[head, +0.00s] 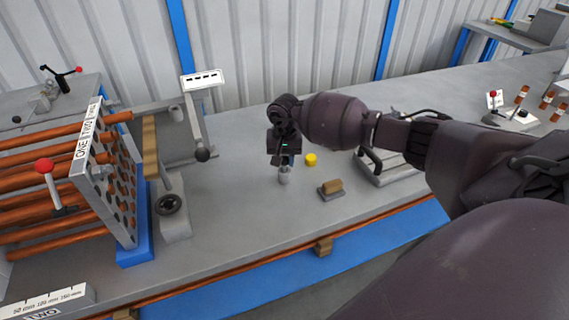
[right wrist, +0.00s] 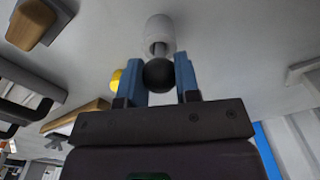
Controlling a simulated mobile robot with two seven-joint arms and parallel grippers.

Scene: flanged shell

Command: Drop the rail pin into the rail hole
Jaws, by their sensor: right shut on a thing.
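My right gripper (head: 285,160) is over the middle of the grey bench and points down. In the right wrist view its two blue fingers (right wrist: 158,82) are closed on a black ball knob (right wrist: 158,75). A thin stem joins the knob to a pale grey cylinder (right wrist: 160,35), which I take to be the rail pin. In the head view the cylinder (head: 285,176) shows below the fingers, upright; I cannot tell whether it touches the bench. I cannot make out the rail hole for certain. My left gripper is not in view.
A shell rack with copper tubes and a perforated plate (head: 125,195) stands at left. A yellow cylinder (head: 310,159) and a wooden-topped block (head: 331,188) lie right of the gripper.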

